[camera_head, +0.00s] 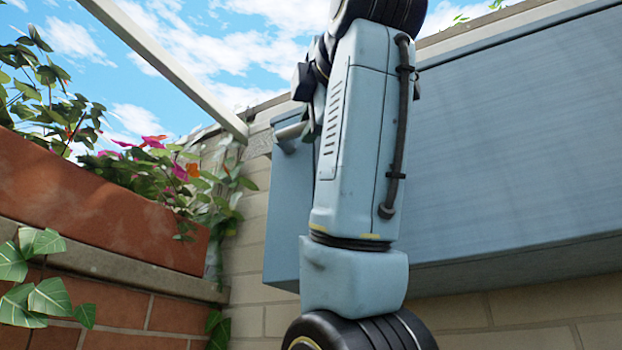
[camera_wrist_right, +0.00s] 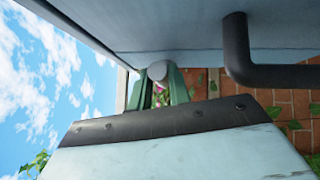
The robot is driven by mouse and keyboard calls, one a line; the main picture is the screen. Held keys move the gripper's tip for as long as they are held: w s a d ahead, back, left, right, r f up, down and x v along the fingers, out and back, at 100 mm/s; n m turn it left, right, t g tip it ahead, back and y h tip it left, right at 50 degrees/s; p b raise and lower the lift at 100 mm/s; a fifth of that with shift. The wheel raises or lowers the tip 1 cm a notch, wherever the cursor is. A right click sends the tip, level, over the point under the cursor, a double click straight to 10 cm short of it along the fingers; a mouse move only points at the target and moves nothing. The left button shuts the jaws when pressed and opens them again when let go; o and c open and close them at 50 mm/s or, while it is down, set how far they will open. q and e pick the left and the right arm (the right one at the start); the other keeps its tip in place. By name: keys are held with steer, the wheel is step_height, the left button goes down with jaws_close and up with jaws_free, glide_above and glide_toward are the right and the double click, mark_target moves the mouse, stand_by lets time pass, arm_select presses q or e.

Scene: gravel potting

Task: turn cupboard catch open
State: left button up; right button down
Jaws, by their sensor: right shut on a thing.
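The blue-grey cupboard (camera_head: 520,140) is mounted on the brick wall in the head view. Its face also fills the top of the right wrist view (camera_wrist_right: 190,25). The catch, a light grey rounded piece (camera_wrist_right: 157,71), shows at the cupboard face between the green fingertips of my right gripper (camera_wrist_right: 161,84), which is shut on it. A pale grey bar (camera_head: 290,132) shows beside the gripper in the head view. My right arm hides most of the gripper and part of the cupboard front there. My left gripper is in neither view.
A dark bent bar (camera_wrist_right: 262,70) stands out from the cupboard face, right of the fingers in the wrist view. A terracotta planter (camera_head: 100,200) with leaves and flowers stands at the left on a brick ledge. A pale beam (camera_head: 165,65) crosses the upper left.

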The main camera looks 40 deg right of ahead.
steer(key=f+m+h+b, duration=0.1)
steer(key=m+h+b, duration=0.1)
steer(key=b, duration=0.1)
steer(key=f+m+t+h+b, duration=0.1)
steer(key=m+b, duration=0.2)
steer(key=w+f+m+t+h+b, duration=0.1)
steer(key=m+h+b, duration=0.1)
steer(key=b, duration=0.1)
steer(key=shift+a+f+m+h, duration=0.2)
steer(key=shift+a+m+h, duration=0.05)
steer(key=shift+m+h, duration=0.05)
stand_by(0.6)
steer(key=c, duration=1.3)
jaws_free()
steer(key=shift+w, duration=0.25)
steer(key=shift+s, duration=0.1)
